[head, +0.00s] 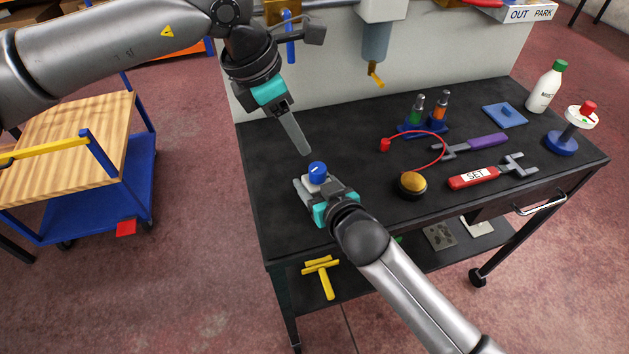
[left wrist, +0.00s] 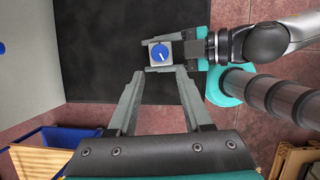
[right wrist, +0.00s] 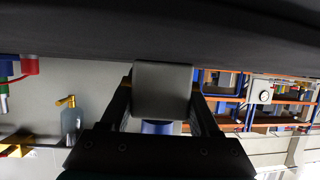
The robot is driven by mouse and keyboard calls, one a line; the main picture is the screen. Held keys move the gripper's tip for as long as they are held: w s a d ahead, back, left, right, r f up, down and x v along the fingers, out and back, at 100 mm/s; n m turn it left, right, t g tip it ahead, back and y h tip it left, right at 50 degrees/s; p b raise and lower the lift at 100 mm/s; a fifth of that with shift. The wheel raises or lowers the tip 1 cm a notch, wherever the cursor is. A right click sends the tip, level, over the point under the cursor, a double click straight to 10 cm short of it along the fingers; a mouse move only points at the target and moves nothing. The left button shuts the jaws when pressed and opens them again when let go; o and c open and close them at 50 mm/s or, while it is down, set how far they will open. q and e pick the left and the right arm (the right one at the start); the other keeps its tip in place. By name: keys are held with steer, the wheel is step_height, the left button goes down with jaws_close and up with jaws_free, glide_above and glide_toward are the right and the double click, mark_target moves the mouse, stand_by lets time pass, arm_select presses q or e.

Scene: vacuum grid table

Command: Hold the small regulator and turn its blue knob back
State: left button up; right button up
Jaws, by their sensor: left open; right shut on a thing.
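The small regulator is a light grey block (left wrist: 152,62) with a round blue knob (head: 317,170) on top; the knob has a white pointer line. My right gripper (head: 316,190) is shut on the block, one finger on each side, near the table's left front. In the right wrist view the block (right wrist: 163,90) sits between the fingers, with part of the blue knob (right wrist: 158,127) below it. My left gripper (head: 303,150) is open and empty, pointing down just above and behind the knob. In the left wrist view the blue knob (left wrist: 160,52) lies just beyond my left fingertips (left wrist: 161,72).
On the black table (head: 280,140) to the right are a gold-topped button (head: 412,184), a red lead, a red tool marked SET (head: 473,177), a purple-handled tool (head: 484,143), a blue stand with small bottles (head: 422,128) and a white bottle (head: 545,88). A nozzle (head: 376,75) hangs behind.

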mark_target(318, 167)
jaws_close()
arm_select(q)
steer(key=shift+o, duration=1.8)
steer(key=shift+m, duration=0.4)
steer(key=w+d+r+m+g+y, duration=0.1)
steer(key=d+m+y, duration=0.1)
steer(key=m, duration=0.9)
steer(key=w+d+r+m+g+y, duration=0.1)
steer(key=d+m+y, duration=0.1)
steer(key=m, duration=0.8)
step_height(318, 167, down, 12)
steer(key=shift+s+a+r, duration=0.1)
steer(key=shift+a+r, duration=0.05)
steer(key=shift+r, duration=0.05)
